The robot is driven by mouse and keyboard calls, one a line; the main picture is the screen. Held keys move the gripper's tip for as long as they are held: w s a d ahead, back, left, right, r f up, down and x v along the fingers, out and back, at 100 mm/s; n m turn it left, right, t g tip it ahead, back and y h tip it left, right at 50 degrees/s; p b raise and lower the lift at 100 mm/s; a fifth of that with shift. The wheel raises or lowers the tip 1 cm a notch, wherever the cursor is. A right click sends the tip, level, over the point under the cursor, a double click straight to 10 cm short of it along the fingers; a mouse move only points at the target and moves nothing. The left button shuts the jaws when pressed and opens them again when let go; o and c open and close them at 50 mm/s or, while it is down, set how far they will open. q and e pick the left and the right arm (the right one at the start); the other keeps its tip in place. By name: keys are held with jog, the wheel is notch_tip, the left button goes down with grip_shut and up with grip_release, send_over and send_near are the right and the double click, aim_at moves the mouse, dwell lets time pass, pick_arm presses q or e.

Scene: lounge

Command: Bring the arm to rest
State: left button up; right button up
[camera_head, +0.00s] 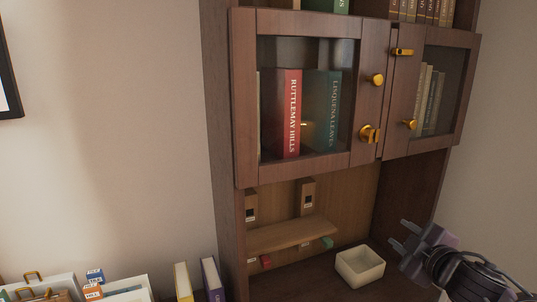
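My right gripper (401,236) is at the lower right, in front of the cabinet's right side. Its two fingers point left with a gap between them, and nothing shows in the gap. It is apart from the small cream box (361,267) to its left. My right arm comes in from the bottom right corner. My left gripper and arm are not in view.
A dark wooden cabinet (225,150) has a left glass door (243,100) and a right glass door (468,95) with brass knobs, books behind. Below is a small wooden shelf (290,235). Books and papers (128,288) fill the lower left. A frame (8,80) hangs left.

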jog(key=s+a+f+m+g+h, duration=0.1)
jog(key=s+a+f+m+g, duration=0.15)
jog(key=s+f, duration=0.4)
jog(key=s+a+f+m+g+h, duration=0.1)
jog(key=s+a+f+m+g, duration=0.2)
jog(key=f, duration=0.6)
jog(key=s+a+f+m+g, duration=0.2)
jog(key=s+f+g, duration=0.15)
jog(key=s, duration=0.45)
jog(key=s+a+f+m+g, duration=0.25)
jog(key=s+f, duration=0.25)
jog(key=s, duration=0.4)
notch_tip(320, 180, down, 30)
jog(key=s+r+g, duration=0.1)
jog(key=s+g, duration=0.1)
jog(key=s+d+f, duration=0.1)
jog(key=s+f, duration=0.8)
jog(key=s, duration=0.1)
jog(key=s+d+f, duration=0.2)
jog(key=s+f, duration=0.7)
jog(key=f, duration=0.1)
jog(key=shift+s+d+g, duration=0.3)
jog(key=shift+s+g, duration=0.05)
jog(key=shift+g, duration=0.1)
jog(key=shift+f, duration=0.1)
